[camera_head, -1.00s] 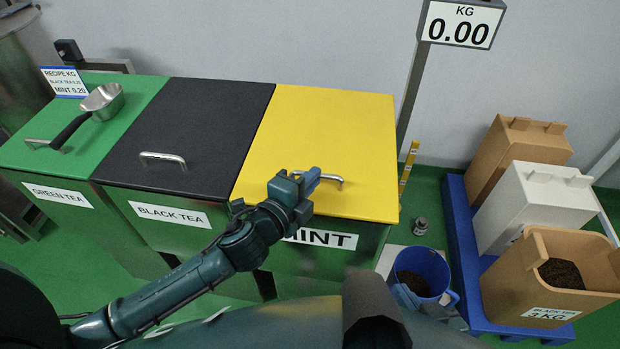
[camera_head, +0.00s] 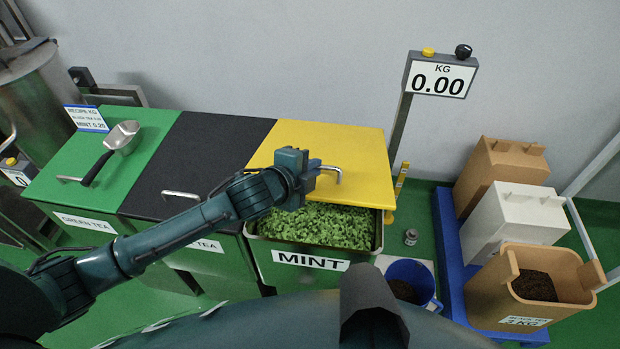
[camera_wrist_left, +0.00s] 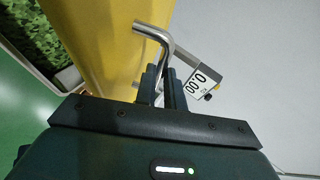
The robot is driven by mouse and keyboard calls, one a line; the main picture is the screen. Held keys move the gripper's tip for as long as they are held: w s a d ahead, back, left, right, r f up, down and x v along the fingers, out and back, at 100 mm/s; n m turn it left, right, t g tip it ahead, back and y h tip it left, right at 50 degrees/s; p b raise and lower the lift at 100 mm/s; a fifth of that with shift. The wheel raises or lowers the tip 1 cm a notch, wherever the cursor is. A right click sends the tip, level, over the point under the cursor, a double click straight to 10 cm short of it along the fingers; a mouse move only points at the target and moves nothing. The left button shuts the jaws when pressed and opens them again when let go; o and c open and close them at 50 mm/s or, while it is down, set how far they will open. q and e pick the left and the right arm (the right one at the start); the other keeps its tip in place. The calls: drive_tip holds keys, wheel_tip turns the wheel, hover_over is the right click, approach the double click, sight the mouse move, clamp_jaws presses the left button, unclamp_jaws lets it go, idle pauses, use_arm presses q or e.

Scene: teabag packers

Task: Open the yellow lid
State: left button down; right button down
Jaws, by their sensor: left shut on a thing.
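The yellow lid (camera_head: 325,152) is on the mint bin (camera_head: 312,261). Its front edge is raised, and green mint leaves (camera_head: 318,226) show below it. My left gripper (camera_head: 314,172) is shut on the lid's metal handle (camera_head: 333,171). In the left wrist view, the bent handle (camera_wrist_left: 155,38) runs down between the two fingers (camera_wrist_left: 163,85), with the yellow lid (camera_wrist_left: 104,42) beside it. My right gripper is not in view.
The black lid (camera_head: 190,158) and green lid (camera_head: 75,175) to the left are shut, and a metal scoop (camera_head: 122,136) lies on the green one. A scale display (camera_head: 438,78) reads 0.00.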

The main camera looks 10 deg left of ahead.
use_arm(q)
drive_tip(key=w+r+g, duration=0.3)
drive_tip(key=w+r, duration=0.3)
drive_tip(key=r, duration=0.3)
drive_tip(key=shift+w+n, duration=0.2)
drive_tip(key=shift+n, duration=0.2)
